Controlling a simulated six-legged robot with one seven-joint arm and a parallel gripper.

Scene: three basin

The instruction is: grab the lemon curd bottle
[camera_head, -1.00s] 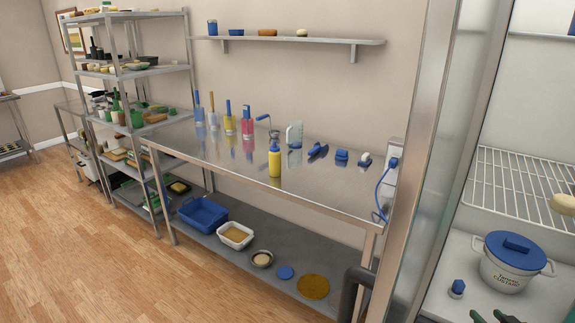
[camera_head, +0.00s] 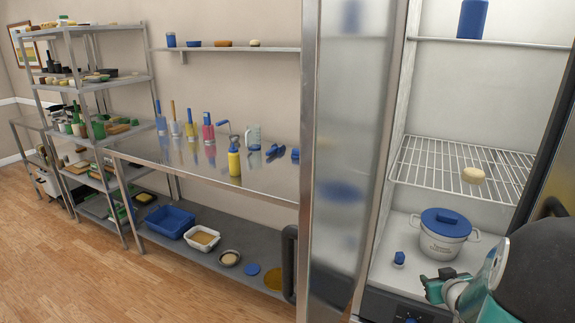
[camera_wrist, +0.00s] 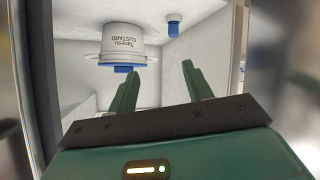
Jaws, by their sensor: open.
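A yellow bottle with a blue top (camera_head: 234,163) stands upright on the steel table, well left of my gripper; no label on it is readable. My gripper (camera_head: 443,286) is at the lower right, inside the open fridge and in front of a white pot with a blue lid (camera_head: 443,236). In the wrist view my gripper's green fingers (camera_wrist: 159,72) are spread apart with nothing between them. The inverted pot (camera_wrist: 124,42), labelled custard, is beyond them. A small blue-and-white item (camera_head: 399,259) stands left of the pot; it also shows in the wrist view (camera_wrist: 173,26).
The fridge door (camera_head: 345,150) stands open between the table (camera_head: 200,165) and my arm. A wire shelf (camera_head: 450,165) bearing a cream-coloured item (camera_head: 473,175) is above the pot. A blue container (camera_head: 472,18) stands on the upper shelf. Several bottles and tools line the table's back.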

